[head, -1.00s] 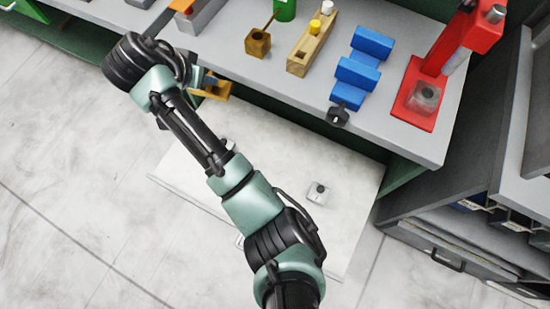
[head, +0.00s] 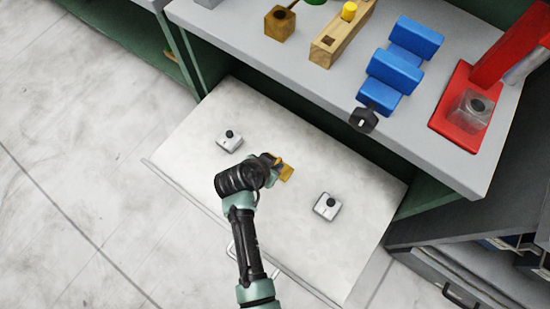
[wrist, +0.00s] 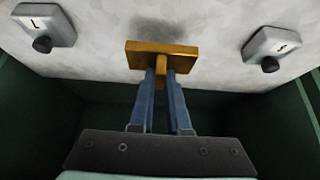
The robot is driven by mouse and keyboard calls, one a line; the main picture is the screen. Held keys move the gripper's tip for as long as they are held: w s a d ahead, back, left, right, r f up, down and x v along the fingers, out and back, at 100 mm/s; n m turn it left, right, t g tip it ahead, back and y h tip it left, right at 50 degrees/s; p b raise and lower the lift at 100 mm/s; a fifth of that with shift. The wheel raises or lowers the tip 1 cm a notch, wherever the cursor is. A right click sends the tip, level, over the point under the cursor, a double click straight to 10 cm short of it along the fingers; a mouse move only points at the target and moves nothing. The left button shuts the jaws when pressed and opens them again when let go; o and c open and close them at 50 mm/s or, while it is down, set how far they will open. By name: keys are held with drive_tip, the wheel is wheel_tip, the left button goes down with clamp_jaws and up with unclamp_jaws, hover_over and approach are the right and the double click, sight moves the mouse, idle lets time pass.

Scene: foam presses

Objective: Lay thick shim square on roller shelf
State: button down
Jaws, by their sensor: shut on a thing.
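My gripper (head: 277,161) is over the pale roller shelf (head: 230,105), which extends from under the bench. Its two blue fingers show in the wrist view (wrist: 161,78), shut on the middle grip of a brass-coloured plate, the thick shim (wrist: 180,48). The shim also shows in the head view (head: 287,173), partly hidden by my wrist. It is between two white blocks on the shelf, with a dark shadow near it. I cannot tell whether the shim touches the shelf.
One white block with a black knob (head: 229,141) sits left of my gripper, another (head: 327,206) to the right. The grey bench (head: 300,70) overhangs the shelf's back. It carries blue blocks (head: 394,71), a wooden rack (head: 335,41) and a red press (head: 460,125).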

drive_tip(key=shift+f+b, duration=0.55)
drive_tip(key=shift+f, duration=1.75)
drive_tip(key=shift+f, duration=0.2)
drive_tip(key=c, duration=0.9)
unclamp_jaws()
drive_tip(key=shift+s+a+r, duration=0.1)
drive_tip(key=shift+r, duration=0.4)
drive_tip(key=p+v, duration=0.3)
drive_tip(key=v, duration=0.8)
drive_tip(key=shift+a+r, duration=0.1)
drive_tip(key=shift+r, duration=0.05)
